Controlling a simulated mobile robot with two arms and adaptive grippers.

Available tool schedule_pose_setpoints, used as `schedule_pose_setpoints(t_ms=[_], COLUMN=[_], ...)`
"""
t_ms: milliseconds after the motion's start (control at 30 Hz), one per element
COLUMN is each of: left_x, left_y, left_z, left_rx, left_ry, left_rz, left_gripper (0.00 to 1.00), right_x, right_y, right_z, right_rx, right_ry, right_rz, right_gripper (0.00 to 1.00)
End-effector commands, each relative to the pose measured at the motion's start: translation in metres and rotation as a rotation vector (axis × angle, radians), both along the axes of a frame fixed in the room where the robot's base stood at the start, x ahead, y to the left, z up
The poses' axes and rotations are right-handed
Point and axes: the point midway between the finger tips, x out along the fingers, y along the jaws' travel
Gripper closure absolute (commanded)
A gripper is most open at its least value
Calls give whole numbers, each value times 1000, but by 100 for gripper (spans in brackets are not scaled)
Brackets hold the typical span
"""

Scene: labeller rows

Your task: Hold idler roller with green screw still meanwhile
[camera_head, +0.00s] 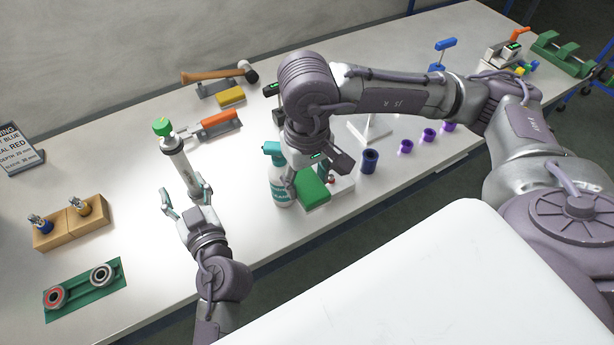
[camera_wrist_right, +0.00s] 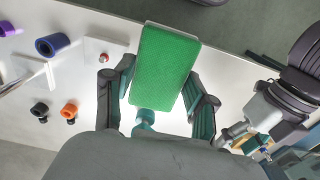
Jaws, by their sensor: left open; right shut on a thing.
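The idler roller (camera_head: 180,168), a grey cylinder with a green screw (camera_head: 162,127) on its upper end, is at the left middle of the table in the head view, leaning in the picture. My left gripper (camera_head: 187,196) is open, its fingers spread on either side of the roller's lower end; I cannot tell whether they touch it. My right gripper (camera_head: 312,178) is shut on a green pad with a pale edge (camera_head: 313,188). The pad (camera_wrist_right: 165,68) fills the middle of the right wrist view between the fingers.
A spray bottle (camera_head: 281,180) stands beside my right gripper. A dark blue sleeve (camera_head: 369,161) and several purple rings are to its right. A hammer (camera_head: 215,74) lies behind.

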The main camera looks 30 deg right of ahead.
Motion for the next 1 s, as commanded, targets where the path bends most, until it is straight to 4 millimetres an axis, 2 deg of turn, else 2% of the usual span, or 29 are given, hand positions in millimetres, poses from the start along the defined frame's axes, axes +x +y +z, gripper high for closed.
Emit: schedule_pose_setpoints(t_ms=[100, 267, 567, 600, 700, 1000], left_x=[2, 12, 54, 59, 71, 91], left_y=[-12, -15, -14, -14, -14, -13], left_z=[6, 9, 10, 4, 3, 6], left_rx=[2, 2, 3, -1, -1, 1], left_ry=[-33, -41, -40, -40, -39, -38], left_rz=[-30, -37, -35, -35, -34, -34], left_gripper=[38, 38, 38, 38, 38, 38], right_x=[0, 0, 0, 0, 0, 0], right_y=[0, 0, 0, 0, 0, 0], right_z=[1, 5, 19, 9, 1, -8], right_rx=[0, 0, 0, 0, 0, 0], right_ry=[0, 0, 0, 1, 0, 0], right_rz=[0, 0, 0, 0, 0, 0], right_gripper=[72, 72, 72, 72, 72, 72])
